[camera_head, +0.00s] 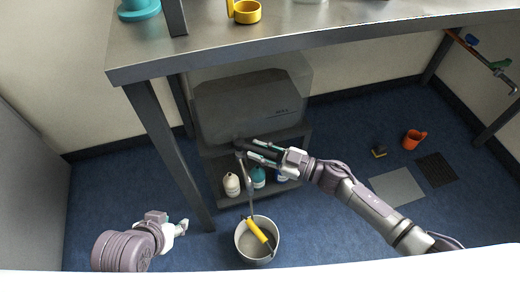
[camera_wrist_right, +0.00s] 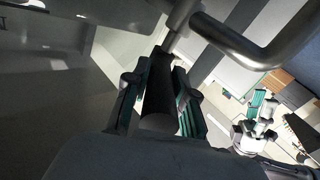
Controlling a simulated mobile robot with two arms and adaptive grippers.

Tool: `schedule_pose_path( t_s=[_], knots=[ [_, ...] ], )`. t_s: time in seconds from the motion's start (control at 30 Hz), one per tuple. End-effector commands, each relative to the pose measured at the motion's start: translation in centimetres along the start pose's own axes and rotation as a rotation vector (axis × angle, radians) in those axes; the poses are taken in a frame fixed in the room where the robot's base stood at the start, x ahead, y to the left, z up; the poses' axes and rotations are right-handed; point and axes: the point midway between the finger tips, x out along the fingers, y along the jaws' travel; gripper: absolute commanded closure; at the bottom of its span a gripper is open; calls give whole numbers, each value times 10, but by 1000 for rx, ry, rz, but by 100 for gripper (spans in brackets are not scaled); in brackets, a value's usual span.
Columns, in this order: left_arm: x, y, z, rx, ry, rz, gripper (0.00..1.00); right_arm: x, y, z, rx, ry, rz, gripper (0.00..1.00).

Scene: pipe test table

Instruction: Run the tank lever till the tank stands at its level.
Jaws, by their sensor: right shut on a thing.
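The tank (camera_head: 245,108) is a see-through box on a shelf under the table. Dark grey content fills much of it, and a small mark (camera_head: 281,110) on its front is too small to read. My right gripper (camera_head: 254,150) is in front of the tank's lower edge, shut on the lever's dark handle (camera_wrist_right: 158,85). In the right wrist view the handle lies between the teal finger pads (camera_wrist_right: 160,105) and joins a metal rod. My left gripper (camera_head: 184,226) is low at the left, away from the tank; its finger opening is unclear.
A bucket (camera_head: 241,252) with a yellow-handled tool (camera_head: 260,234) stands on the floor below a pipe (camera_head: 250,195). Several bottles (camera_head: 232,184) stand on the lower shelf. An orange mug (camera_head: 414,139) and grey plate (camera_head: 397,186) are on the floor at right. The table (camera_head: 300,45) overhangs the tank.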

Motion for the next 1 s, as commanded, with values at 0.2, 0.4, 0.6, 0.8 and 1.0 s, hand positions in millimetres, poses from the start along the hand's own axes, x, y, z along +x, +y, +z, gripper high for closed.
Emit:
schedule_pose_path(
  t_s=[0.2, 0.4, 0.6, 0.8, 1.0],
  knots=[
    [0, 0, 0, 0, 1, 0, 60, 0, 0, 0, -1, 1, -1, 53],
    [0, 0, 0, 0, 2, 0, 60, 0, 0, 0, -1, 1, -1, 49],
    [0, 0, 0, 0, 1, 1, 60, -6, 0, 1, 0, -1, -1, 49],
    [0, 0, 0, 0, 1, 1, 60, -39, 0, 1, -2, -4, -1, 49],
    [0, 0, 0, 0, 1, 0, 60, -82, 0, 2, 0, -4, -1, 49]
  ],
)
